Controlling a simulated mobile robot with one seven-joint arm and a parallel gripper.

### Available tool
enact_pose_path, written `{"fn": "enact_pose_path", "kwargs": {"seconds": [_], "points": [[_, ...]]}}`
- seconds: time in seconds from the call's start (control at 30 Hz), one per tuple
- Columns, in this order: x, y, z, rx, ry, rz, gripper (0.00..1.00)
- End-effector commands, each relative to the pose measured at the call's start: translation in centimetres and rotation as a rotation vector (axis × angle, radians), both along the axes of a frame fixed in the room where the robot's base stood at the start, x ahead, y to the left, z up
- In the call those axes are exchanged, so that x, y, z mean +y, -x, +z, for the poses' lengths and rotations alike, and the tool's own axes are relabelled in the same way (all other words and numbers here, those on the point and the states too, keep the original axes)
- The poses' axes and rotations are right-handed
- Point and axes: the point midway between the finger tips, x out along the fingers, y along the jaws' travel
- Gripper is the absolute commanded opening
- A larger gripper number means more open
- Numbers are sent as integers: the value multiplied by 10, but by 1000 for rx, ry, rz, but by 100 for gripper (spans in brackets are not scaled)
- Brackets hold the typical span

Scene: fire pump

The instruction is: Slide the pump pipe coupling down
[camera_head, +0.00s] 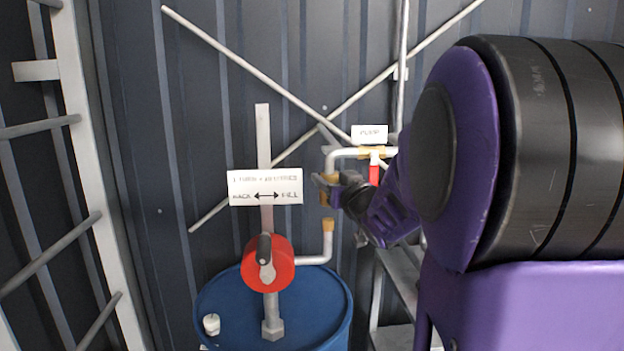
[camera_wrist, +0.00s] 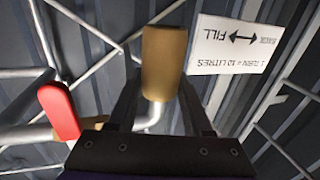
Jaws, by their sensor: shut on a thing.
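The brass pump pipe coupling (camera_head: 326,198) sits at the lower end of the white pipe (camera_head: 333,160) coming down from the PUMP sign. In the wrist view the coupling (camera_wrist: 164,58) is a tan cylinder between my two fingers. My gripper (camera_head: 328,189) reaches in from the right and is shut on the coupling, partly hiding it; it also shows in the wrist view (camera_wrist: 160,80). Below, the drum's white pipe (camera_head: 328,250) rises to a brass end (camera_head: 328,226). A gap shows between the coupling and this brass end.
A red hand pump (camera_head: 268,264) with a dark handle stands on a blue drum (camera_head: 210,290). A FILL sign (camera_head: 265,187) hangs on its post, left of the coupling. A red valve lever (camera_head: 375,174) is close to the right; it also shows in the wrist view (camera_wrist: 60,110).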

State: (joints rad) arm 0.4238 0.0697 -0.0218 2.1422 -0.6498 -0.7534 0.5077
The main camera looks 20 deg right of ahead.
Motion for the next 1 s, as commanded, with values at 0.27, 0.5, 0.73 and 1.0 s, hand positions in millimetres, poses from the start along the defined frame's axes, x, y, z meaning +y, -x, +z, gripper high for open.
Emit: {"fn": "enact_pose_path", "kwargs": {"seconds": [0.27,0.5,0.73,1.0], "points": [[0,0,1,-2,0,0,0],[0,0,-3,-2,0,0,0],[0,0,-32,0,0,1,0],[0,0,-57,2,0,1,0]]}}
